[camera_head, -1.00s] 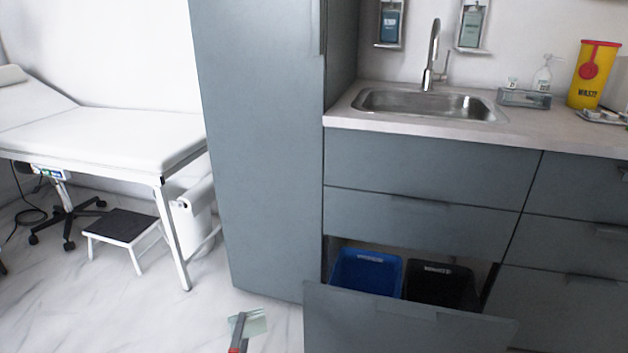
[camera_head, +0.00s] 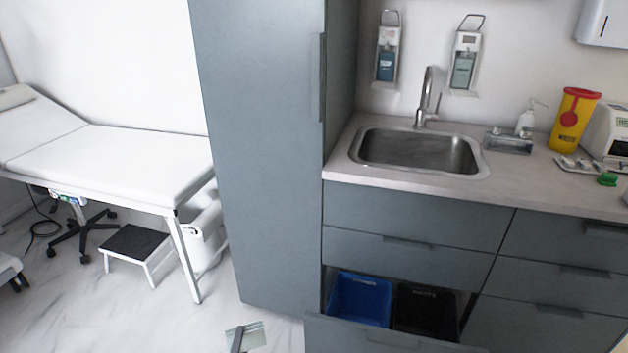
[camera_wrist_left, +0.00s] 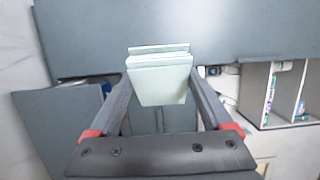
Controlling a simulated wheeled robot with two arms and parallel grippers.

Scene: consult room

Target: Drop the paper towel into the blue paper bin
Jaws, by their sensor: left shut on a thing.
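The paper towel (camera_head: 246,336) is a pale green folded sheet at the bottom edge of the head view. My left gripper (camera_head: 238,342) is shut on it, and only a dark finger tip shows there. In the left wrist view the towel (camera_wrist_left: 160,85) sits between the two fingers of the left gripper (camera_wrist_left: 160,72). The blue paper bin (camera_head: 360,300) stands in the pulled-out lower drawer, to the right of the towel and apart from it. Its lower part is hidden by the drawer front. My right gripper is not in view.
A black bin (camera_head: 426,310) stands right of the blue one behind the drawer front (camera_head: 375,336). A tall grey cabinet (camera_head: 268,150) rises left of the drawer. The counter with a sink (camera_head: 415,152) is above. An examination bed (camera_head: 120,165) and step stool (camera_head: 136,243) are at left.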

